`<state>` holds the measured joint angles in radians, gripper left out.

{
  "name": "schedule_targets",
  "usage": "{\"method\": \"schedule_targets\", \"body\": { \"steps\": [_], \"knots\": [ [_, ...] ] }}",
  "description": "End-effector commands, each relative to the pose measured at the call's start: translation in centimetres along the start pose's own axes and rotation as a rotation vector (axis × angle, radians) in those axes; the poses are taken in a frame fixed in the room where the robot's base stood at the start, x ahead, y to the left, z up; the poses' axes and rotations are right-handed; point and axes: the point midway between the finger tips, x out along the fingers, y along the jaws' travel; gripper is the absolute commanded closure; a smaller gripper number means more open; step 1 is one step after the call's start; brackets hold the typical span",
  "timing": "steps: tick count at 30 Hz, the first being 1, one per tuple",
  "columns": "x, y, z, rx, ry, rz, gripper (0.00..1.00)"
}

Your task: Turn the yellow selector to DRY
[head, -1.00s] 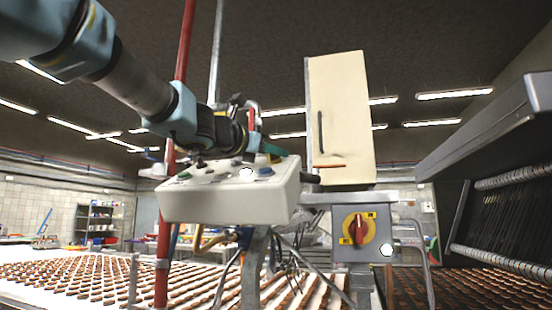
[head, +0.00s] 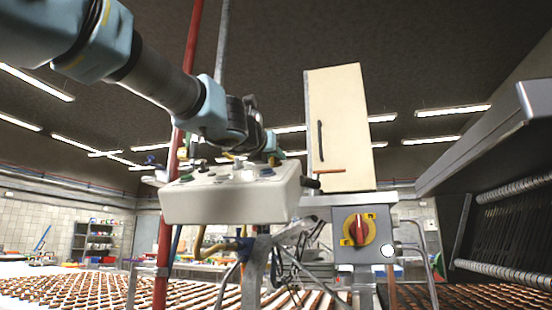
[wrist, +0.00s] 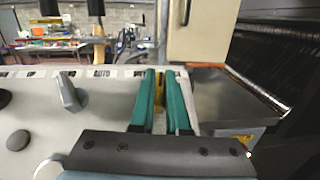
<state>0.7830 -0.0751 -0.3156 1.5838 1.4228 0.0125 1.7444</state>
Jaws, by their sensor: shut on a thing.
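The yellow selector (wrist: 160,88) shows as a narrow strip between the two green fingers of my gripper (wrist: 162,88) in the wrist view. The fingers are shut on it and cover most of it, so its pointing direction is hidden. It sits at the right end of the grey control panel (wrist: 105,110), which is the pale sloped box (head: 230,205) in the head view. Labels run along the panel's far edge; AUTO is readable to the left of the fingers, and I cannot read DRY. In the head view my wrist hangs over the box and the selector cannot be made out.
A grey selector (wrist: 70,93) and dark buttons are left of my gripper on the panel. A red rotary switch on a yellow plate (head: 356,229) is on a separate grey box. A cream cabinet (head: 343,130) stands behind, and a red pole (head: 163,250) rises beside the panel.

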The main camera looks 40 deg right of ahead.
Motion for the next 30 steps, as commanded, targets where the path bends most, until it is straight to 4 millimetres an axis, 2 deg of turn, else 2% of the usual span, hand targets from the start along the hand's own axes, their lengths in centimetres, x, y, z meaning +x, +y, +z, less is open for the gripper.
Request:
{"method": "schedule_targets", "body": {
  "steps": [17, 30],
  "knots": [
    [0.01, -0.01, -0.19, -0.069, -0.002, 0.136, 1.00],
    [0.03, 0.12, 0.05, -0.216, -0.001, 0.424, 1.00]
  ]
}}
